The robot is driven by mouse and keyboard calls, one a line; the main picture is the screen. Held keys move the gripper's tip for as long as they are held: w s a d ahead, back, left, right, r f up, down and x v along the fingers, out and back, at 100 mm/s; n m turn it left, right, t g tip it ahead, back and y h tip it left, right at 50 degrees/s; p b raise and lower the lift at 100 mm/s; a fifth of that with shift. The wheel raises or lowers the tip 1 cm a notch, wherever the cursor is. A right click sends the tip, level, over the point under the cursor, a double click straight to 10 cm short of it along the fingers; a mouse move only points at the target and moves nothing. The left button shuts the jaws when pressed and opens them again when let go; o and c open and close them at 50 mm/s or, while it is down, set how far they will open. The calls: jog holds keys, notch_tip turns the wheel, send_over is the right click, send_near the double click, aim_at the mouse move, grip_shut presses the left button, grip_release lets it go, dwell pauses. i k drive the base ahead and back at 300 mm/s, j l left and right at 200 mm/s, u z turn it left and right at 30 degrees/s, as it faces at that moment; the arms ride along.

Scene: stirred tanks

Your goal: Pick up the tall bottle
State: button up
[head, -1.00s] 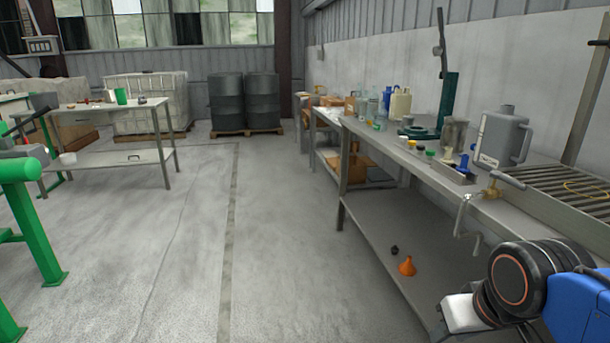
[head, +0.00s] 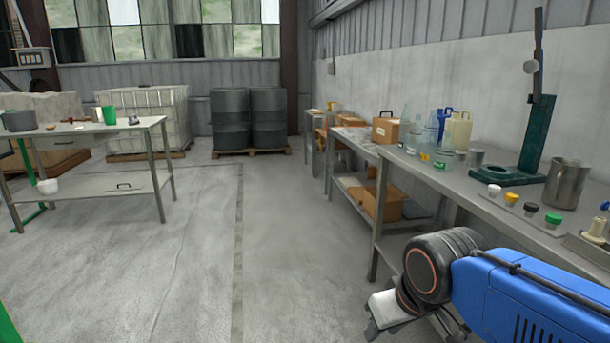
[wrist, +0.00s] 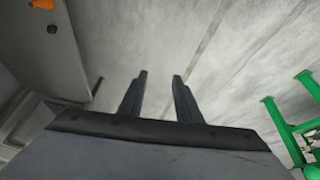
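Several bottles stand upright in a group on the right-hand workbench (head: 500,218) in the head view. Clear bottles (head: 431,127) are at the left of the group, with a blue bottle (head: 446,118) and a cream jug (head: 459,131) behind and to the right. I cannot tell for sure which one is the tall bottle. My gripper (wrist: 160,77) shows two dark fingers apart with nothing between them, over bare floor. It is low beside the bench, well short of the bottles.
A green stand (head: 535,135) with a tall post, a metal jug (head: 567,184) and small capped jars (head: 531,208) sit nearer on the bench. Cardboard boxes (head: 386,130) are beyond the bottles. The floor aisle (head: 200,260) at left is clear.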

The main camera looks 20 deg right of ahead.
aim_at(432, 125)
jog(key=i+z, duration=0.2)
jog(key=i, duration=0.2)
jog(key=i+j+z, duration=0.15)
jog(key=i, duration=0.25)
jog(key=i+j+z, duration=0.2)
jog(key=i, duration=0.25)
jog(key=i+j+z, duration=0.2)
jog(key=i, duration=0.2)
